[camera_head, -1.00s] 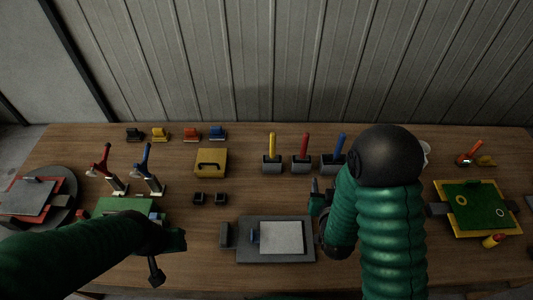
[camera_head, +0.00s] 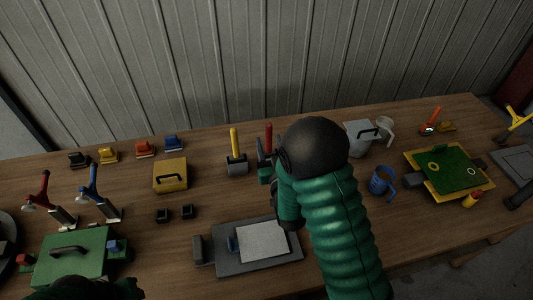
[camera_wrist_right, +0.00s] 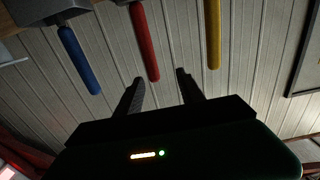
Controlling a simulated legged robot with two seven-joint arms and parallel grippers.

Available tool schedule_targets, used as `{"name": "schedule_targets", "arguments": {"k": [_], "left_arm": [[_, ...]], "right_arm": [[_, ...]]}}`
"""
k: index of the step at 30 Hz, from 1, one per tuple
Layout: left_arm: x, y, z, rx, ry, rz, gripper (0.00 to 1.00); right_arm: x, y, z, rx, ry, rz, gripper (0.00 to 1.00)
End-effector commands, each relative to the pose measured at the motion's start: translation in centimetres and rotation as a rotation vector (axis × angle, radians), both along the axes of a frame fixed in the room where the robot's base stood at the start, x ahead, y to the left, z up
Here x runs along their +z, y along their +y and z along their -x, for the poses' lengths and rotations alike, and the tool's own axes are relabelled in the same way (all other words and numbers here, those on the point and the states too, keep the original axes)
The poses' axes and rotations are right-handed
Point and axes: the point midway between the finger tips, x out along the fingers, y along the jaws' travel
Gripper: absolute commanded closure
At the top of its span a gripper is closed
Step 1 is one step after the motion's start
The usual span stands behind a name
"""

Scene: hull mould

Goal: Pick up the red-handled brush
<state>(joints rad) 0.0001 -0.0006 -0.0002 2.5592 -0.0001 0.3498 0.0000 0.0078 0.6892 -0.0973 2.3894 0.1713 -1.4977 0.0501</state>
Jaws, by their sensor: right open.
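The red-handled brush (camera_head: 268,136) stands in the row at the back of the table, its lower part hidden by my right arm. In the right wrist view its red handle (camera_wrist_right: 145,42) points down towards my fingers. My right gripper (camera_head: 265,158) is at the brush, partly hidden by its own arm. In the wrist view the gripper (camera_wrist_right: 160,77) is open, with the handle's free end close to the gap between the fingertips, nearer the left finger. Whether they touch is unclear. Only part of my left arm shows at the bottom left edge; its gripper is out of view.
The yellow-handled brush (camera_head: 235,141) stands left of the red one. In the wrist view a blue handle (camera_wrist_right: 78,60) is on the other side. A yellow case (camera_head: 170,176), a grey plate (camera_head: 213,247) and a blue mug (camera_head: 381,181) are around my right arm.

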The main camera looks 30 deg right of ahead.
Motion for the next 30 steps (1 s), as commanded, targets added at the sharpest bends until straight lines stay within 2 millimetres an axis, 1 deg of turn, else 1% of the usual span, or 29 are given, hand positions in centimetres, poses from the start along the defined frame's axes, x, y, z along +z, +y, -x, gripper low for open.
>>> {"name": "schedule_targets", "arguments": {"k": [1, 5, 10, 13, 15, 20, 23, 30], "left_arm": [[0.2, 0.0, 0.0, 0.000, 0.001, 0.000, 0.64], [0.5, 0.0, 0.0, 0.000, 0.001, 0.000, 0.64], [1.4, 0.0, 0.1, 0.000, 0.001, 0.000, 0.64], [1.4, 0.0, 0.1, 0.000, 0.002, 0.000, 0.64], [1.4, 0.0, 0.0, 0.000, 0.002, 0.000, 0.64], [1.4, 0.0, 0.1, 0.000, 0.002, 0.000, 0.64], [1.4, 0.0, 0.1, 0.000, 0.002, 0.000, 0.64], [1.4, 0.0, 0.0, 0.000, 0.002, 0.000, 0.64]], "right_arm": [[0.1, -0.2, -0.7, -0.001, 0.000, 0.000, 0.55], [0.3, -0.7, -1.8, 0.000, 0.000, 0.000, 0.55], [1.3, -2.0, -4.5, -0.001, -0.002, 0.001, 0.55], [1.0, -2.2, -5.8, 0.000, 0.000, 0.001, 0.55], [0.9, -2.3, -6.2, 0.001, 0.002, 0.000, 0.55], [0.9, -2.3, -6.2, 0.001, 0.001, 0.001, 0.55], [0.9, -2.3, -6.2, 0.000, 0.001, 0.000, 0.65], [0.9, -2.3, -6.2, 0.000, 0.001, 0.000, 0.96]]}}
